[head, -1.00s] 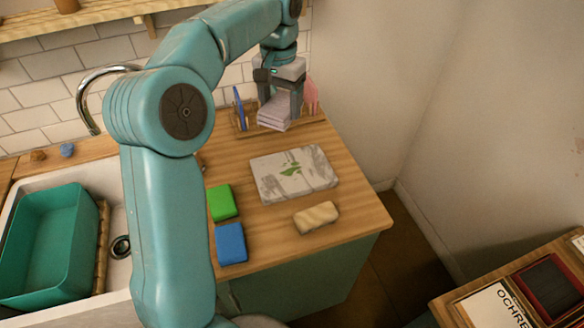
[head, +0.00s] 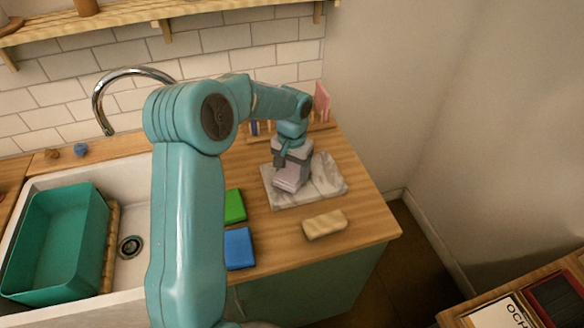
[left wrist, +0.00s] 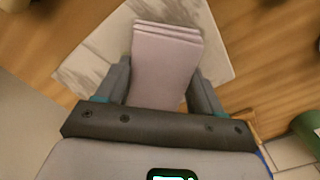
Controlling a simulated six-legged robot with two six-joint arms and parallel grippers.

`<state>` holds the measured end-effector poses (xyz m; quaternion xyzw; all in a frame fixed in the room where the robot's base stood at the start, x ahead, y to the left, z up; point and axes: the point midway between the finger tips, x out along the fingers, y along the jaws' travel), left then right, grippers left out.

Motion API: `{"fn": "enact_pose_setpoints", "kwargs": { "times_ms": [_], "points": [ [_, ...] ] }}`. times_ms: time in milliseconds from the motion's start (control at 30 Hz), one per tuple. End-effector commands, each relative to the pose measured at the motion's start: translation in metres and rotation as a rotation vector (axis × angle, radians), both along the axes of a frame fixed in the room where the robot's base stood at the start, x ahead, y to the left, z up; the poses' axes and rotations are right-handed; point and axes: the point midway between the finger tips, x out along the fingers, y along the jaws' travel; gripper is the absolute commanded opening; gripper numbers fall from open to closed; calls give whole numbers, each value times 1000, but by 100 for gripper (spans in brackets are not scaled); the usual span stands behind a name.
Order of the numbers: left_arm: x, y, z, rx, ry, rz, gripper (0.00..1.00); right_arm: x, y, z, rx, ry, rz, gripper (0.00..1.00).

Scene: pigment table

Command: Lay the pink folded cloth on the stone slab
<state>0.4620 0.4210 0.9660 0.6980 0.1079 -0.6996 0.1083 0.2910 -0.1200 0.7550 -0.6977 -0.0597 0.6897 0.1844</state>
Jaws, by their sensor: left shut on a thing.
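The folded cloth (head: 288,185), pale pink-lilac and in several layers, is held by my left gripper (head: 291,171). The gripper is shut on it. The cloth is over the left part of the stone slab (head: 328,181), a white and grey marbled plate on the wooden counter. I cannot tell whether the cloth touches the slab. In the left wrist view the cloth (left wrist: 165,68) sits between the two fingers, with the slab (left wrist: 95,62) behind it. The gripper and cloth hide part of the slab. My right gripper is not in view.
A green block (head: 235,206) and a blue block (head: 238,248) lie left of the slab. A beige block (head: 324,224) lies in front of it. A rack with a pink piece (head: 322,102) stands behind. The sink with a teal tub (head: 80,240) is left.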

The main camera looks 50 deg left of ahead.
Motion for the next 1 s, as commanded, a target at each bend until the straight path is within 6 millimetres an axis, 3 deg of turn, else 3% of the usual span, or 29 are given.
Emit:
{"fn": "enact_pose_setpoints", "kwargs": {
  "times_ms": [367,400,467,500,767,867,1000],
  "points": [
    [0,0,-6,0,0,0,38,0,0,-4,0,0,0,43],
    [0,0,-6,1,0,0,70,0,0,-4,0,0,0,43],
    [0,0,-5,1,0,0,90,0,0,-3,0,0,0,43],
    [0,0,-5,0,0,0,92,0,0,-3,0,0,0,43],
    [0,0,-3,1,0,0,92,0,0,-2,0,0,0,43],
    [0,0,3,2,-3,1,92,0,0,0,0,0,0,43],
    [1,1,29,4,-6,1,92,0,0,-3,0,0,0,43]
  ]
}}
